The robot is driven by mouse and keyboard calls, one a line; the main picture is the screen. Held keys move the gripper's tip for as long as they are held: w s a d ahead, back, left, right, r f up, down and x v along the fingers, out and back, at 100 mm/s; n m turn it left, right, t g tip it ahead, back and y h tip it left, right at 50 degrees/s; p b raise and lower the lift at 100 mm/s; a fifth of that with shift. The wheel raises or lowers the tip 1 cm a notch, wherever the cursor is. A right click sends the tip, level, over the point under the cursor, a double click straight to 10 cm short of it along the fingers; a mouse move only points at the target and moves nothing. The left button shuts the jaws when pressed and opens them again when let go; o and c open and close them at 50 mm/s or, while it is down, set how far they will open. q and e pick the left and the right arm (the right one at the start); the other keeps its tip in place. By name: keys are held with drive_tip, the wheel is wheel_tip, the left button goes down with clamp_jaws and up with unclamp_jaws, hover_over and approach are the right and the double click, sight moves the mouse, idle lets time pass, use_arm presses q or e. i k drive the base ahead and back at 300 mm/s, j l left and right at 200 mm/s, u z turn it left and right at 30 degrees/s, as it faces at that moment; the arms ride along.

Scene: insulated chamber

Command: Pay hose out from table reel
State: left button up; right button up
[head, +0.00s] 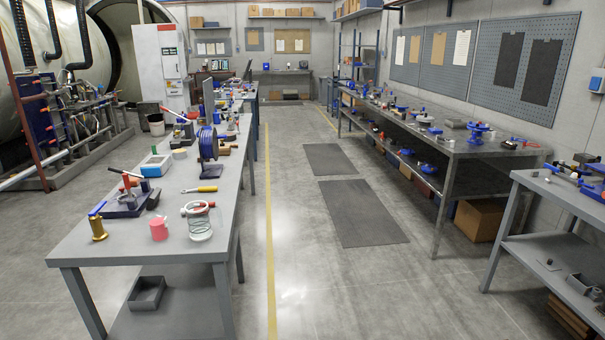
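A blue reel (208,145) stands upright on the long grey table (125,238) at the left, near its right edge. Something dark is wound on it, but the hose itself is too small to make out. A coil of clear or pale tubing (199,222) stands at the table's near end, with a red-ended piece across its top. Neither of my grippers shows in the head view.
Around the reel lie a yellow-handled tool (207,189), a pink container (158,229), a brass cylinder (97,228) and a red-handled device (127,196). The central aisle (300,240) is clear, with flat dark mats (360,213). Another workbench (455,145) runs along the right.

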sight(209, 145)
drive_tip(key=i+l+u, duration=0.2)
drive_tip(key=i+u, duration=0.25)
drive_tip(key=i+l+u, duration=0.45)
drive_tip(key=i, duration=0.15)
drive_tip(key=i+l+u, duration=0.1)
drive_tip(key=u, duration=0.3)
drive_tip(key=i+l+u, duration=0.15)
drive_tip(key=u, duration=0.25)
drive_tip(key=i+l+u, duration=0.15)
drive_tip(key=u, duration=0.25)
